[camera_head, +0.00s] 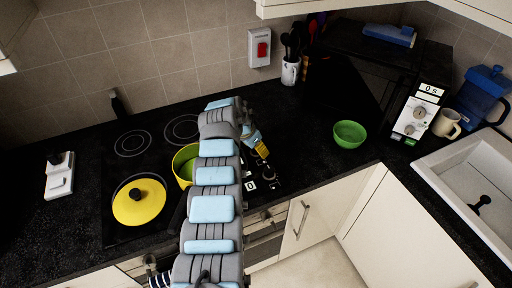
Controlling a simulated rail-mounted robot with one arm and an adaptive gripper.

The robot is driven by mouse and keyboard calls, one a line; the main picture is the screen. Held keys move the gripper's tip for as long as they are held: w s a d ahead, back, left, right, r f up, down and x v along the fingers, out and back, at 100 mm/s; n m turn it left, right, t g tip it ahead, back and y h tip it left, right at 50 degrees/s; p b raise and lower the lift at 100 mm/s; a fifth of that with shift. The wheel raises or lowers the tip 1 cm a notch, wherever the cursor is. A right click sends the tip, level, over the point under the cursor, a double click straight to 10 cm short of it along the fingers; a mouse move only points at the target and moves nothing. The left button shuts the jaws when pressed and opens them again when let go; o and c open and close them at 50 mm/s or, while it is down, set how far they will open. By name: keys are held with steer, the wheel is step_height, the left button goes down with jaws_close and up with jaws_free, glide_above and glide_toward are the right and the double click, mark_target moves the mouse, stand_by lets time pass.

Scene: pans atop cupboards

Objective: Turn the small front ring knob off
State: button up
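The black cooktop (124,167) has drawn rings and stands left of centre on the counter. Its control strip (268,186), with small white displays and knobs, lies at its right side, just right of my arm. The small front ring knob cannot be singled out; the knobs are tiny and partly behind my arm. My gripper (258,146) is just beyond this strip, right of my arm, its fingertips too small and hidden to read. Contact with a knob cannot be told.
A yellow-lidded pan (139,203) and a yellow pot (181,160), partly behind my arm, sit on the cooktop. The counter around the bowl is free.

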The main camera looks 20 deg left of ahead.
steer(key=c, duration=1.2)
steer(key=shift+d+n+y+p, duration=0.1)
steer(key=shift+n+y+p, duration=0.35)
steer(key=shift+n, duration=0.85)
steer(key=shift+f+n+y, duration=0.1)
steer(key=shift+n+y, duration=0.45)
steer(key=shift+n, duration=0.75)
steer(key=o, duration=1.2)
